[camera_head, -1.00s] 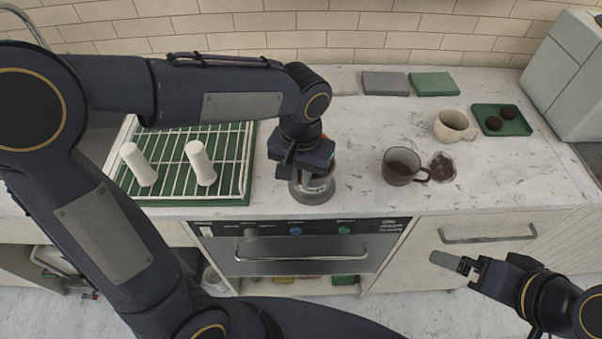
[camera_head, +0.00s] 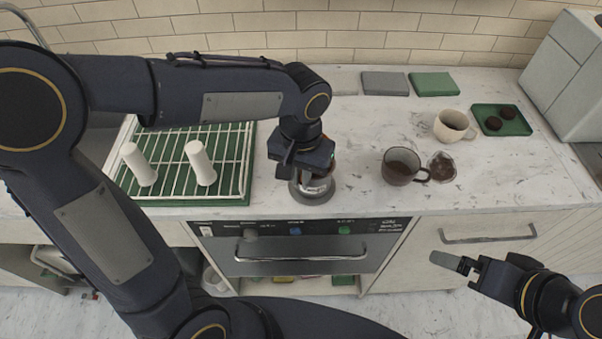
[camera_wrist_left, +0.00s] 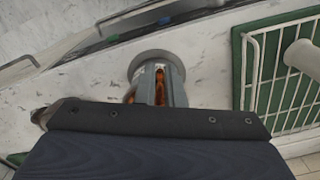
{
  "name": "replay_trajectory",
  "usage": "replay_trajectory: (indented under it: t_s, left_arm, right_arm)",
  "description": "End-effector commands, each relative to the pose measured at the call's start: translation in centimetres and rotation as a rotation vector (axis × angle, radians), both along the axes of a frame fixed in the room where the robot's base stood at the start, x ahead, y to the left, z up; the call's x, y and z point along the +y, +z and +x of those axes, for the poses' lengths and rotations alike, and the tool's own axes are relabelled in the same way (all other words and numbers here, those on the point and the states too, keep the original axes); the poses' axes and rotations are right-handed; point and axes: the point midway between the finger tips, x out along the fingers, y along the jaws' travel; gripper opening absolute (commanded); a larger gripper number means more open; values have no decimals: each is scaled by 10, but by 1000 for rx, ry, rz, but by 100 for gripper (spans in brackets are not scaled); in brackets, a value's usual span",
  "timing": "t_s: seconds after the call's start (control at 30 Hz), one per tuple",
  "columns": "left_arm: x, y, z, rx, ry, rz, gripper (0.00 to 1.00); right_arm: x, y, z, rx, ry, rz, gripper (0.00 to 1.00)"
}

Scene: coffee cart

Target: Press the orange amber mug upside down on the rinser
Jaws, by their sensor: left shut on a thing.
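The rinser (camera_head: 312,193) is a round grey base near the counter's front edge, right of the drying rack. It also shows in the left wrist view (camera_wrist_left: 148,59). My left gripper (camera_wrist_left: 158,88) points down right over the rinser and is shut on the orange amber mug (camera_wrist_left: 160,87). Only narrow orange strips of the mug show between the grey fingers, so its handle and which way up it is are hidden. I cannot tell whether its rim touches the rinser. My right gripper (camera_head: 459,267) hangs in front of the cabinet, away from the mug; its opening is unclear.
A green-matted wire rack (camera_head: 232,165) with two white pegs stands left of the rinser. A cream mug (camera_head: 451,127) and green tray (camera_head: 484,112) are further back. Folded cloths (camera_head: 433,84) lie behind.

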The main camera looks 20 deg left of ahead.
Motion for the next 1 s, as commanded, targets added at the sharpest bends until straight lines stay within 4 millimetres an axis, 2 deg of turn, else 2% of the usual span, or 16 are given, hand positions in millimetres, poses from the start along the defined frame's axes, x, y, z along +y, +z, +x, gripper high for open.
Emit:
replay_trajectory:
  t_s: [0.17, 1.0]
  left_arm:
    - [0, 6, -1, 3, 0, 1, 0]
    - [0, 71, 0, -1, 0, 0, 0]
  right_arm:
    - [0, 5, 0, 0, 0, 0, 100]
    - [0, 59, 0, 0, 0, 0, 100]
